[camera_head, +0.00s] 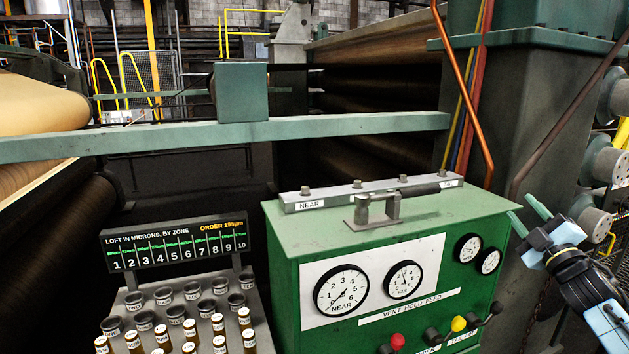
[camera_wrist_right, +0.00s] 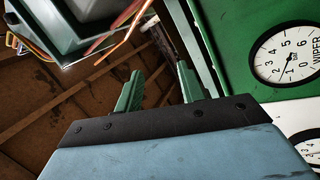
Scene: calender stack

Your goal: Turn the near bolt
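A grey bar (camera_head: 370,191) lies along the back of the green cabinet's top, with several small bolts on it. The near bolt (camera_head: 305,191) stands at its left end, above the NEAR label (camera_head: 310,205). A tool with a dark handle (camera_head: 419,189) rests on a grey stand (camera_head: 361,214) in front of the bar. My right gripper (camera_head: 527,214) is off the cabinet's right edge, well away from the near bolt. Its green fingers are apart with nothing between them, as the right wrist view (camera_wrist_right: 160,88) also shows. My left gripper is not in view.
The green cabinet (camera_head: 283,258) carries gauges, a red knob (camera_head: 397,341) and a yellow knob (camera_head: 458,323) on its front. A rack of brown-and-white capped pegs (camera_head: 134,341) stands at left under a loft display (camera_head: 178,243). An orange pipe (camera_head: 463,85) slants down behind the cabinet.

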